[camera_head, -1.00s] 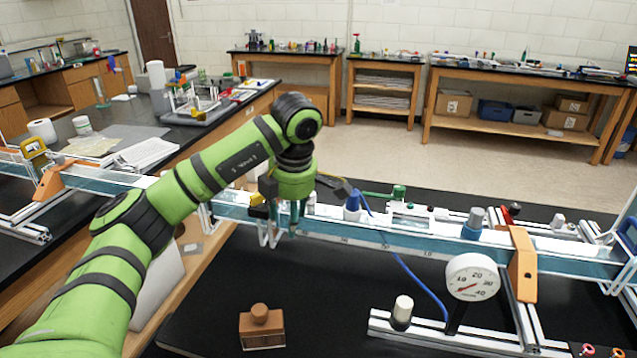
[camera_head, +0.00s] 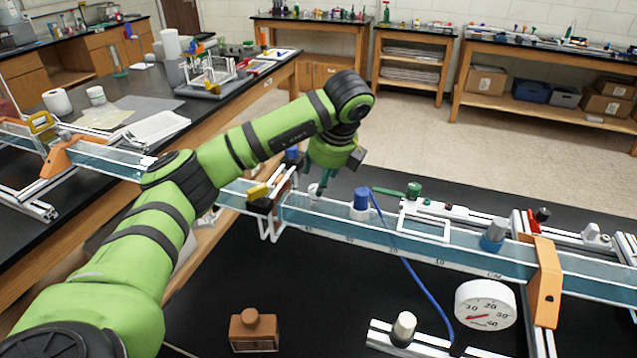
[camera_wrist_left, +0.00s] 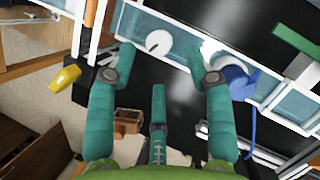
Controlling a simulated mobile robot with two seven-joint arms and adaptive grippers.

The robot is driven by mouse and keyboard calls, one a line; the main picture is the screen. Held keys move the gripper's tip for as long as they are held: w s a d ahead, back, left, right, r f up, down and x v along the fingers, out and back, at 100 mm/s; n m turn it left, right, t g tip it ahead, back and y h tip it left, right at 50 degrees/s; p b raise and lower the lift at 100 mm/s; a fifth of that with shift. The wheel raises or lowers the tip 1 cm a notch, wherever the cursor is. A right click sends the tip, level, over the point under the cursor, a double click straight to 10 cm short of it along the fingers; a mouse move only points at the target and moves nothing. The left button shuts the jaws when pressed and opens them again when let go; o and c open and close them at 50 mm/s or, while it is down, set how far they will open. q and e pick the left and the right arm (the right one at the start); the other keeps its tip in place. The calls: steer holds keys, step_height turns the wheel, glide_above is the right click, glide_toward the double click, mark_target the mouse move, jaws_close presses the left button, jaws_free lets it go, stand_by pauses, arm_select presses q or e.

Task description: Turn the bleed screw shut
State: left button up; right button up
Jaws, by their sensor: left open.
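A white round cap with a small dark mark (camera_wrist_left: 159,43), which looks like the bleed screw, shows between my left fingertips in the left wrist view. In the head view a small pale cylinder on the clear rail (camera_head: 313,195), below my left gripper (camera_head: 322,182), seems to be the same part. My left gripper (camera_wrist_left: 162,58) is open, its teal fingers apart on both sides of the cap. I cannot tell its height above the cap, and no contact shows. My right gripper is in neither view.
A yellow lever (camera_head: 258,192) is left of the gripper. A blue-capped fitting (camera_head: 361,200) with a blue hose stands close on the right. A dial gauge (camera_head: 485,304), white knob (camera_head: 404,325) and brown bottle (camera_head: 253,330) are nearer. The black bench between them is clear.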

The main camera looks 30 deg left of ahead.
mark_target(316, 188)
arm_select(q)
steer(key=p+x, duration=0.2)
steer(key=x, duration=0.2)
steer(key=shift+a+f, duration=0.2)
steer(key=shift+f, duration=0.1)
steer(key=shift+w+a+f, duration=0.1)
steer(key=shift+f, duration=0.25)
jaws_close()
